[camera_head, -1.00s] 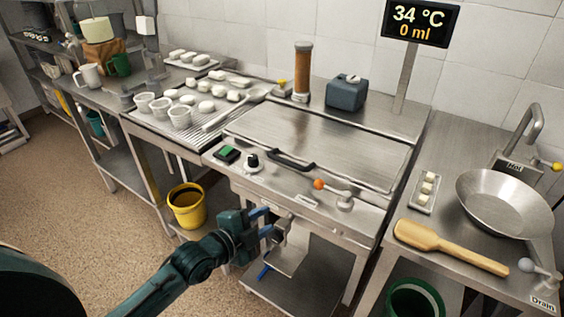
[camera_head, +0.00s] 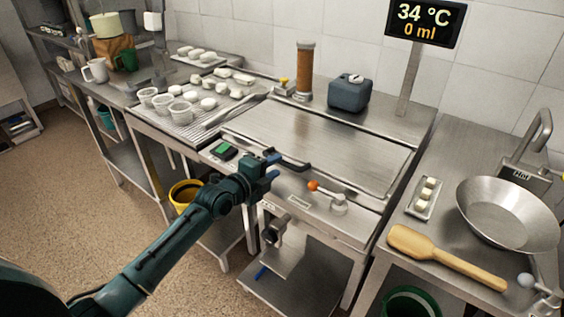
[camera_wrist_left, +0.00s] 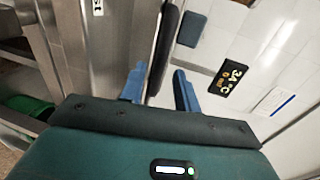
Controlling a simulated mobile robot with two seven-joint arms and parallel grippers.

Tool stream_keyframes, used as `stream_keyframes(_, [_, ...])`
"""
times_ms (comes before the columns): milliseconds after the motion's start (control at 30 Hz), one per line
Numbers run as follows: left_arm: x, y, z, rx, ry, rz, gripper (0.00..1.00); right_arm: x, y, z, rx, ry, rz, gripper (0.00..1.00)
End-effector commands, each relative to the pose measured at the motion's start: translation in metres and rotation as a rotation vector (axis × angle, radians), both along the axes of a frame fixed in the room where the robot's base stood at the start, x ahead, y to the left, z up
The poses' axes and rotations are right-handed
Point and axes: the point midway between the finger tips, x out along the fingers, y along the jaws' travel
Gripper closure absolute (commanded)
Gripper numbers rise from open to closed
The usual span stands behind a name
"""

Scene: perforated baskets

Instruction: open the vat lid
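The vat has a flat steel lid (camera_head: 320,145), lying closed. A black bar handle (camera_head: 293,164) runs along its front edge. My left gripper (camera_head: 274,167) is at the left end of this handle, with blue fingers pointing toward the vat. In the left wrist view, the fingers of my left gripper (camera_wrist_left: 160,88) are apart, and the dark handle (camera_wrist_left: 164,45) extends between them with gaps on both sides. The left gripper is open and hides the handle's left end in the head view. My right gripper is not in view.
A green switch (camera_head: 224,151) is at left. A blue-grey canister (camera_head: 349,92) and a brown cylinder (camera_head: 304,70) stand behind the lid. A display (camera_head: 424,23) reads 34 °C, 0 ml.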

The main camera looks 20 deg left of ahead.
Motion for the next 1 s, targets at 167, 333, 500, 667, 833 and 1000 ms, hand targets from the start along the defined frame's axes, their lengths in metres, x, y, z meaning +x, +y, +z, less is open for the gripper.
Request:
stream_keyframes(167, [0.026,-0.009,-0.006,-0.002,0.000,0.001,0.68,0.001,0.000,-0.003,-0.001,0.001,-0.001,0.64])
stream_keyframes(333, [0.037,-0.014,-0.009,-0.001,0.001,0.000,0.68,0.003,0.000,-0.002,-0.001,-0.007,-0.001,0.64])
stream_keyframes(500, [0.040,-0.015,-0.009,0.000,0.000,0.000,0.68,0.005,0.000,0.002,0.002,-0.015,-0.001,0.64])
stream_keyframes(667, [0.040,-0.015,-0.009,0.000,0.000,0.000,0.68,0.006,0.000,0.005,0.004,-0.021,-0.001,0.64])
stream_keyframes(833, [0.040,-0.015,-0.009,0.000,0.000,0.000,0.80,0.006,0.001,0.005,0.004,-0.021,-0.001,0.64])
stream_keyframes(1000, [0.040,-0.015,-0.009,0.000,0.000,0.000,0.94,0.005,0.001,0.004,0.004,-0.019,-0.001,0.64])
